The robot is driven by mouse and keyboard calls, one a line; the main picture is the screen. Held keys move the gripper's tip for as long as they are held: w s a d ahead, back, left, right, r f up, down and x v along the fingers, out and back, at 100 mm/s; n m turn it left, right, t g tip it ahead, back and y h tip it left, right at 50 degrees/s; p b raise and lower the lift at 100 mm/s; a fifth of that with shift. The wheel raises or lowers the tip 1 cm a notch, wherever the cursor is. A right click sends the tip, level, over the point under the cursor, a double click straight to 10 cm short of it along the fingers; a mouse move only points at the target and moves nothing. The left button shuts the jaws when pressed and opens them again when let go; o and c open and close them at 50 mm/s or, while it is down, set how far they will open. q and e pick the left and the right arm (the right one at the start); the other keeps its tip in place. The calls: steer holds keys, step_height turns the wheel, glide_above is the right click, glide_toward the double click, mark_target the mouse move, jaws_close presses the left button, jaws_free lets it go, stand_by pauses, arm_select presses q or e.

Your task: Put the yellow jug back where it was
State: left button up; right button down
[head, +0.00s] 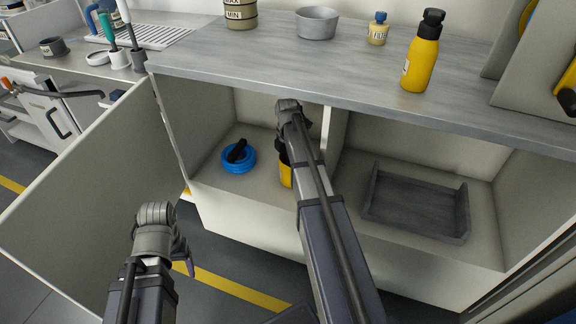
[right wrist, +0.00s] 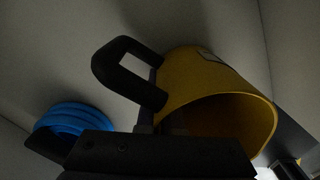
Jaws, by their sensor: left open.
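The yellow jug (head: 285,169) is inside the open left compartment of the cabinet, mostly hidden behind my right arm in the head view. In the right wrist view the jug (right wrist: 205,92) shows close up, with its black handle (right wrist: 107,66) and open mouth. My right gripper (right wrist: 160,132) is right at the jug, by the lower end of the handle; whether its fingers are closed on it is hidden. I cannot tell whether the jug touches the shelf. My left gripper (head: 183,256) is open and empty, low in front of the open cabinet door.
A blue hose coil (head: 238,159) with a black part lies left of the jug. The open door (head: 85,190) stands at left. A yellow bottle (head: 421,58) and a grey bowl (head: 317,22) stand on the counter.

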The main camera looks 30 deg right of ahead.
steer(key=c, duration=1.1)
jaws_free()
steer(key=shift+f, duration=0.1)
step_height(320, 180, up, 8)
steer(key=p, duration=0.8)
steer(key=shift+f, duration=0.1)
